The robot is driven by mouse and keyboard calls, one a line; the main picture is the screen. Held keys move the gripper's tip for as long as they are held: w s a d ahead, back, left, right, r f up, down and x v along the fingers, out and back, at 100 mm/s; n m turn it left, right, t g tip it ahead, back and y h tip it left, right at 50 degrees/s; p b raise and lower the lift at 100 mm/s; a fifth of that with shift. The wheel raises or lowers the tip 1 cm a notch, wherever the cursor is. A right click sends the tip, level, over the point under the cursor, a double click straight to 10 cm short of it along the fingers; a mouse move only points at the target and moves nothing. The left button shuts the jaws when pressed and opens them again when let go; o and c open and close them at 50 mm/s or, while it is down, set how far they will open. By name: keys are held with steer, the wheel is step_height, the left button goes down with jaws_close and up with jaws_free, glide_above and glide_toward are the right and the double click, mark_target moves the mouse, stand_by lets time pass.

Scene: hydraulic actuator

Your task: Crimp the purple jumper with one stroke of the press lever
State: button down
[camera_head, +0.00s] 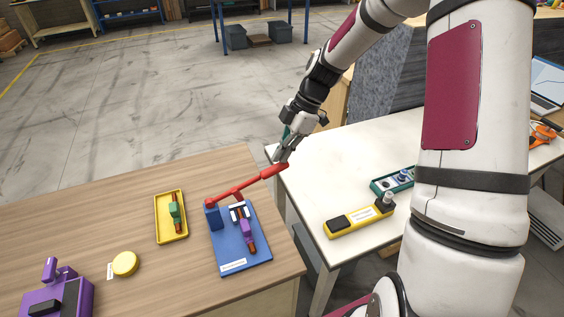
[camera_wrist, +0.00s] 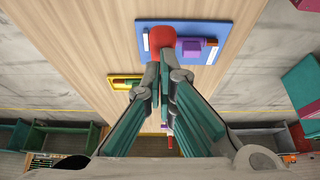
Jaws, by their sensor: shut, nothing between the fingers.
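The press (camera_head: 250,257) has a blue base with a white label and lies on the wooden table. Its red lever (camera_head: 262,176) runs from the blue block at the left up to the right, past the base. The purple jumper (camera_head: 247,230) lies on the press below the lever, with brown-orange ends; in the wrist view its purple part (camera_wrist: 193,50) shows beside the lever's red end (camera_wrist: 161,37). My gripper (camera_head: 281,157) is shut and empty at the lever's outer end. In the wrist view its tips (camera_wrist: 167,64) overlap the red end; contact is unclear.
A yellow tray (camera_head: 159,233) with a green jumper (camera_head: 174,211) is left of the press. A yellow disc (camera_head: 125,263) and a purple device (camera_head: 62,299) stand farther left. A white table (camera_head: 315,155) at right bears a yellow holder (camera_head: 346,224) and a teal tray (camera_head: 378,191).

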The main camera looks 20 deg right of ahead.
steer(key=v, duration=0.7)
steer(key=shift+w+d+r+b, duration=0.2)
steer(key=shift+d+b, duration=0.1)
steer(key=shift+b, duration=0.1)
steer(key=shift+s, duration=0.1)
steer(key=s+a+r+m+t+h, duration=0.2)
steer(key=s+r+m, duration=0.5)
steer(key=s, duration=0.5)
steer(key=s+a+r+m+t+h, duration=0.3)
steer(key=s+r+m, duration=0.5)
steer(key=s+m, duration=0.3)
steer(key=shift+s+a+r+t, duration=0.15)
steer(key=shift+s+a+t, duration=0.15)
steer(key=shift+s+a, duration=0.4)
